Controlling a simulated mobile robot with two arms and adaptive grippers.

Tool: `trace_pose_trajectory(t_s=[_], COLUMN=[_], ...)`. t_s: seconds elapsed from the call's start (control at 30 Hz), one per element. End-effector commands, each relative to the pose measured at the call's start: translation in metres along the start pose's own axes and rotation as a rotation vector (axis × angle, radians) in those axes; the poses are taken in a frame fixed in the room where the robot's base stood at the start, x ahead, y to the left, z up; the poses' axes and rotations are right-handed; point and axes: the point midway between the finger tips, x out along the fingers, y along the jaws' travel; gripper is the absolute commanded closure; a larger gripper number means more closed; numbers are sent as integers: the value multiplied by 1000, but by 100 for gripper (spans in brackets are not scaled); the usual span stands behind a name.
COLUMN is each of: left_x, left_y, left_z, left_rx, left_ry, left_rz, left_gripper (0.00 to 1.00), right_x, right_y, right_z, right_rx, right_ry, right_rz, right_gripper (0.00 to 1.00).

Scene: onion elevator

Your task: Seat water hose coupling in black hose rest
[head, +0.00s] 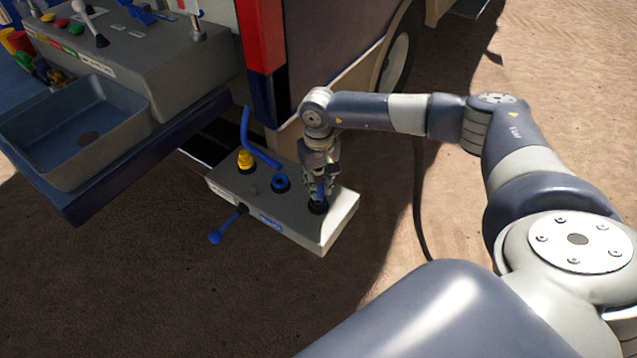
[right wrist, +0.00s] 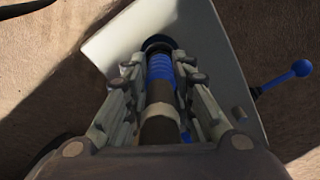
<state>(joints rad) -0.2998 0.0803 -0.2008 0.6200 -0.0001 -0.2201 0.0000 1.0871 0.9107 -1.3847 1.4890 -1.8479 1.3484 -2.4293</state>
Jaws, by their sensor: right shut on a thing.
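The black hose rest (head: 318,207) is a dark ring on top of the grey box, near its right end. It also shows at the top of the right wrist view (right wrist: 157,42). My right gripper (head: 319,187) is right above it, pointing down, and is shut on the blue ribbed water hose coupling (right wrist: 160,69). The coupling's far end meets the black ring in the right wrist view; how deep it sits is hidden. A brown hose (right wrist: 160,128) with a tan band runs back from it between the fingers. My left gripper is not in view.
The grey box (head: 340,222) also carries a blue port (head: 281,184), a yellow fitting (head: 246,160), a bent blue pipe (head: 262,150) and a blue-knobbed lever (head: 215,237). A sink (head: 110,103) and control panel stand upper left. Open ground lies in front of the box.

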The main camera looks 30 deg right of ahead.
Motion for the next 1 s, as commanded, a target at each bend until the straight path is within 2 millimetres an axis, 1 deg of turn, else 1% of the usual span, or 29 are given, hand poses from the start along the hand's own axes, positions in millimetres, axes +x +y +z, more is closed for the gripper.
trace_pose_trajectory(t_s=[0.23, 0.5, 0.53, 0.57, 0.6, 0.63, 0.9, 1.0], left_x=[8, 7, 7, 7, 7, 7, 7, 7], left_y=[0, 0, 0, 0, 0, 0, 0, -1], left_z=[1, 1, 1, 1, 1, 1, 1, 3], left_rx=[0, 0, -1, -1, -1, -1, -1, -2], left_ry=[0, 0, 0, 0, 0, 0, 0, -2], left_rz=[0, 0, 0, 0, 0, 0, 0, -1], left_gripper=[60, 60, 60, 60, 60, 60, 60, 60], right_x=[6, 6, 6, 6, 6, 6, 7, 4], right_y=[0, 0, 0, 0, 0, 0, 0, 0], right_z=[0, 0, 0, 0, 0, 0, 0, 0], right_rx=[0, 0, 0, 0, 0, 0, 0, 0], right_ry=[1, 0, 0, 0, 0, 0, -1, 0], right_rz=[0, 0, 0, 0, 0, 0, 0, 0], right_gripper=[100, 100, 75, 68, 59, 54, 54, 54])
